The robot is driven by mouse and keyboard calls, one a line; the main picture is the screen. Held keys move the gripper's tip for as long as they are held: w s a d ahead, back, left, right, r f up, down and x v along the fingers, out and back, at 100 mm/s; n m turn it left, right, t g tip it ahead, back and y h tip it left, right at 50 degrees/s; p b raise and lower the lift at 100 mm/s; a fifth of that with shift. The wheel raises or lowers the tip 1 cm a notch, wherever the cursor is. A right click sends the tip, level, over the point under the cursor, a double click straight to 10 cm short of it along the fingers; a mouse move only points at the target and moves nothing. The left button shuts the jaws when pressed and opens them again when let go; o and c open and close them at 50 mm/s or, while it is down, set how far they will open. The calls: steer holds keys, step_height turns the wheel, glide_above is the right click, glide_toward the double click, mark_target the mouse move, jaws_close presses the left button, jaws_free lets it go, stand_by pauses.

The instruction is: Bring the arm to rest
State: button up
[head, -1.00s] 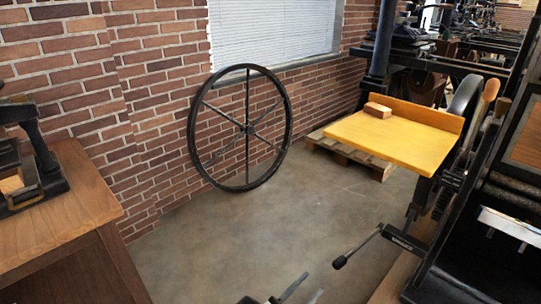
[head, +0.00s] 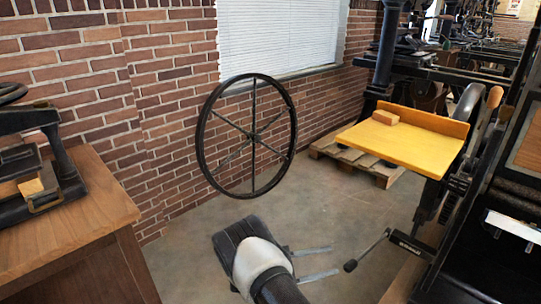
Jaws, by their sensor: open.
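My gripper (head: 326,262) is in the lower middle of the head view, above the bare floor. Its two thin grey fingers point right and stand apart, with nothing between them. My dark and white wrist and arm link come up from the bottom edge. The fingertips are left of a dark crank handle (head: 351,265) on the press at the right, and I cannot tell how far apart they are in depth.
A black spoked wheel (head: 253,137) is at the brick wall. A yellow board (head: 400,146) with a wooden block (head: 386,117) juts from the right press (head: 490,240). A pallet (head: 380,175) lies behind. A wooden cabinet (head: 100,215) with a small press (head: 38,180) stands left. Floor between is clear.

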steer(key=s+d+r+m+g+y, duration=0.25)
steer(key=s+r+m+y, duration=0.2)
steer(key=r, duration=0.55)
steer(key=s+d+r+m+g+y, duration=0.1)
steer(key=s+r+m+g+y, duration=0.4)
steer(key=r, duration=0.6)
steer(key=s+a+r+m+t+y, duration=0.2)
steer(key=s+a+r+t+y, duration=0.1)
steer(key=s+r+t+y, duration=0.4)
steer(key=s+a+r+m+t+y, duration=0.25)
steer(key=s+r, duration=0.25)
steer(key=s, duration=0.4)
step_height(320, 180, up, 28)
steer(key=p, duration=2.7)
steer(key=shift+m+t+p, duration=0.3)
steer(key=shift+p, duration=0.05)
steer(key=shift+r, duration=0.2)
steer(key=shift+c, duration=1.3)
steer(key=shift+d+f, duration=0.1)
steer(key=shift+c, duration=0.5)
